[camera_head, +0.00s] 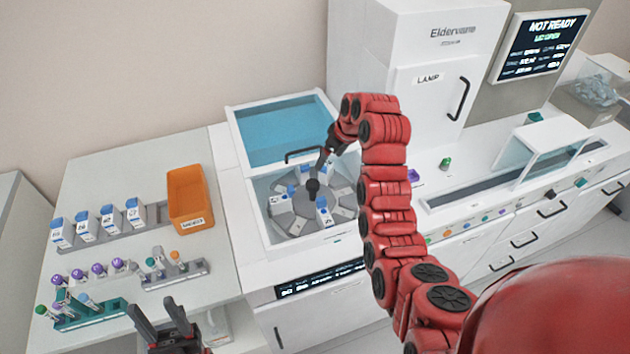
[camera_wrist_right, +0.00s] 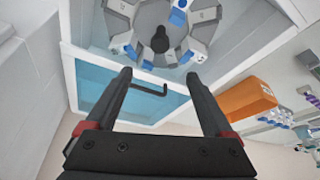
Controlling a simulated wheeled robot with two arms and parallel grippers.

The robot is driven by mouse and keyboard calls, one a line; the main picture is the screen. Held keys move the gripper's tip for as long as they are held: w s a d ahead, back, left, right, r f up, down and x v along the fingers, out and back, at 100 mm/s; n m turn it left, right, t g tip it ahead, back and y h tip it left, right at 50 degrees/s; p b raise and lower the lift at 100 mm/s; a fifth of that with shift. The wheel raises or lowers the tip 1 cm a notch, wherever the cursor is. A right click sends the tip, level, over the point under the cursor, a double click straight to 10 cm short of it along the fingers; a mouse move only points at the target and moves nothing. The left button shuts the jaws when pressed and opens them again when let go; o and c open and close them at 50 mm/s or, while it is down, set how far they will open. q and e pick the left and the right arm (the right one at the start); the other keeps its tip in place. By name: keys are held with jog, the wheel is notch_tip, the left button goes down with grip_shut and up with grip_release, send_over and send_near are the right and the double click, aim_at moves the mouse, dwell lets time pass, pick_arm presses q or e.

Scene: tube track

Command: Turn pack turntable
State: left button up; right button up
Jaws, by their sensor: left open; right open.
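The pack turntable (camera_head: 293,222) is a grey round carousel with a dark central knob (camera_head: 313,188), set in an open white well. Several white and blue packs sit around it. My right gripper (camera_head: 322,165) reaches over the well from the right, its fingers pointing down near the knob. In the right wrist view the turntable (camera_wrist_right: 204,48) and knob (camera_wrist_right: 160,40) lie beyond the two spread, empty fingers (camera_wrist_right: 166,88). I see no contact. My left gripper (camera_head: 160,308) is open and empty at the bottom left, in front of the left bench.
The well's blue-tinted lid (camera_head: 285,130) stands open behind, with a dark handle (camera_head: 303,151). An orange bin (camera_head: 190,197), a pack rack (camera_head: 115,238) and tube racks (camera_head: 92,316) are on the left bench. A screen (camera_head: 542,45) reads NOT READY.

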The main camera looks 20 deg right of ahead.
jog(key=b, duration=0.8)
send_near(313, 184)
jog(key=r, duration=0.1)
jog(key=p+x, duration=0.4)
jog(key=x, duration=0.3)
jog(key=shift+d+f, duration=0.1)
jog(key=shift+f, duration=0.15)
jog(key=shift+p+x, duration=0.6)
jog(key=shift+x, duration=0.7)
jog(key=shift+f, duration=0.1)
grip_shut()
